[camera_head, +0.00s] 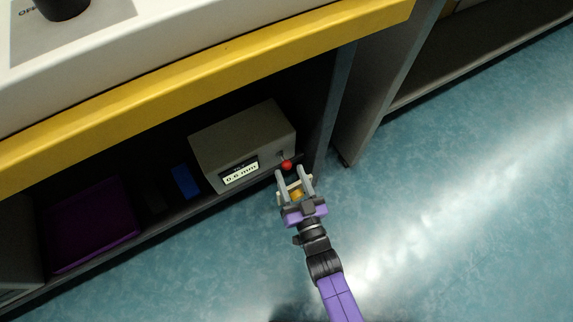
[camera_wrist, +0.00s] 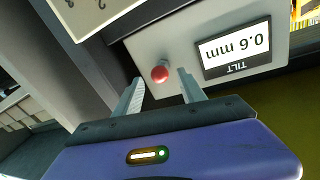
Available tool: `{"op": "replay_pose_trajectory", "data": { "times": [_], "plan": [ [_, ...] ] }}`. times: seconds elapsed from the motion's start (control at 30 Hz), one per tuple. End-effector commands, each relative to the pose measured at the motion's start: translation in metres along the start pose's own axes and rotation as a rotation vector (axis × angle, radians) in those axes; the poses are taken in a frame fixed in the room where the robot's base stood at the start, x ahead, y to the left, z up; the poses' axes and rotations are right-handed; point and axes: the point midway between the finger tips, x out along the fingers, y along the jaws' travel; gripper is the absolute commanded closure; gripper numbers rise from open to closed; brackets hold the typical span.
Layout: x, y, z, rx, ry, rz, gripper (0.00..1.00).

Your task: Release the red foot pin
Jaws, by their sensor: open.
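The red foot pin (camera_head: 287,165) is a small red ball on the right end of a beige box's front face. In the wrist view the red ball (camera_wrist: 160,74) shows just beyond my fingertips, roughly between them. My gripper (camera_head: 296,178) is open, with its two fingers pointing at the box. In the wrist view my gripper (camera_wrist: 160,82) has nothing between its fingers. I cannot tell whether a finger touches the ball. The box (camera_head: 235,142) carries a display (camera_head: 240,175) reading 0.6 mm, labelled TILT in the wrist view (camera_wrist: 235,48).
The box stands on a low shelf under a counter with a yellow edge (camera_head: 200,82). A blue block (camera_head: 186,182) and a purple tray (camera_head: 92,226) are to its left. A grey upright panel (camera_head: 330,110) is close on the right. The teal floor (camera_head: 450,180) is clear.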

Motion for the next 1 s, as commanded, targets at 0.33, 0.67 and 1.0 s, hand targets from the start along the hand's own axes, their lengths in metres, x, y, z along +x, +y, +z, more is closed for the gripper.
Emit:
{"op": "replay_pose_trajectory", "data": {
  "times": [0.33,0.67,1.0],
  "plan": [
    [0.04,0.001,0.001,-0.001,0.0,0.001,0.52],
    [0.042,0.0,0.001,0.0,-0.002,0.001,0.56],
    [0.042,0.0,0.001,0.0,-0.001,0.0,1.0]
  ]
}}
